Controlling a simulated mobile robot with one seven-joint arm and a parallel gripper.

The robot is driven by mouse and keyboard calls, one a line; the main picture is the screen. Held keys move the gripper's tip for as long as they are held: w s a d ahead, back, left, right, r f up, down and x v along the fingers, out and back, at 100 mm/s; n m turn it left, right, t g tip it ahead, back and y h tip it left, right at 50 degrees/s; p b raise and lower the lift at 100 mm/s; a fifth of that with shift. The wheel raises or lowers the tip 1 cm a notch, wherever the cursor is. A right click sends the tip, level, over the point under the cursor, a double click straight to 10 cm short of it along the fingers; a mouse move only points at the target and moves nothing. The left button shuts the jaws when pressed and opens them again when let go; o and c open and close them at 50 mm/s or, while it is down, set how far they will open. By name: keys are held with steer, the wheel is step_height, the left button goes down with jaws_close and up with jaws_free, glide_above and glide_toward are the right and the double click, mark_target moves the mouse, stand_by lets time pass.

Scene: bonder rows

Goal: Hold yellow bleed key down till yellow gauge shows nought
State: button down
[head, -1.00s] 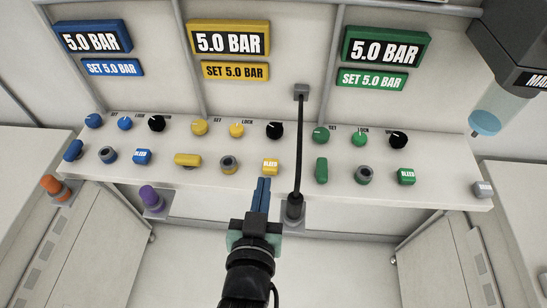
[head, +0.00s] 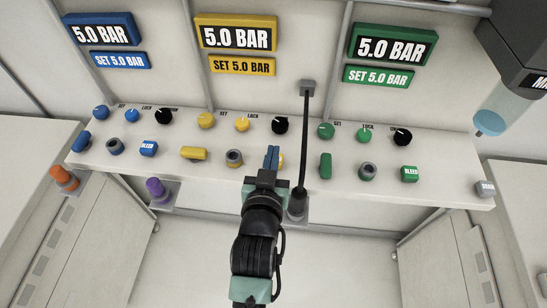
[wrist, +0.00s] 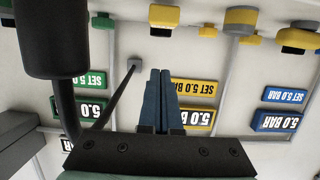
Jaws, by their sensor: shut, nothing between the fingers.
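The yellow bleed key (head: 282,162) sits on the sloping panel, mostly hidden behind my fingers in the head view. My gripper (head: 272,153) is shut and empty, its blue fingers pointing at the key. In the wrist view the gripper (wrist: 159,76) points towards a yellow block that appears to be the key (wrist: 164,14). I cannot tell whether the fingertips touch it or whether it is pressed down. The yellow gauge (head: 236,33) reads 5.0 BAR, with a yellow SET 5.0 BAR plate (head: 242,66) below it.
A black lever (head: 301,145) rises just right of my gripper. A grey-collared knob (head: 234,158) and yellow handle (head: 193,153) lie to the left. The green handle (head: 325,166) and green bleed key (head: 409,174) are to the right; the blue bleed key (head: 148,149) is far left.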

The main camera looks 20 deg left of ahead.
steer(key=shift+x, duration=0.9)
step_height(320, 180, down, 3)
steer(key=shift+r, duration=0.2)
steer(key=shift+f, duration=0.75)
